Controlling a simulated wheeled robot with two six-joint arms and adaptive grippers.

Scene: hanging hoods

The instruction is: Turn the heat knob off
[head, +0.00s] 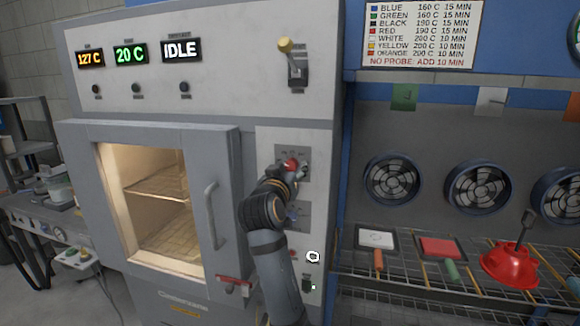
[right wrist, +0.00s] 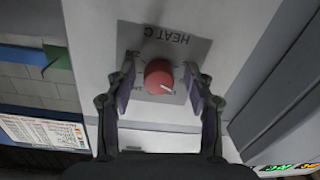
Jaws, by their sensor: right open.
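The red heat knob (right wrist: 159,77) sits on a grey plate marked HEAT C (right wrist: 165,45) in the right wrist view, which shows the plate upside down. A pale pointer mark lies on the knob's lower right. In the head view the knob (head: 291,164) is partly hidden by my right gripper (head: 298,170) on the oven's right panel. My right gripper (right wrist: 158,88) is open, with one finger on each side of the knob. Small gaps show between knob and fingers in the wrist view. My left gripper is not in view.
The oven door (head: 218,205) is shut, its vertical handle left of my right arm. Displays above read 127 C, 20 C and IDLE. A yellow-tipped lever (head: 287,50) stands above the knob. A wire shelf (head: 450,290) with a red hood (head: 510,265) is at the right.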

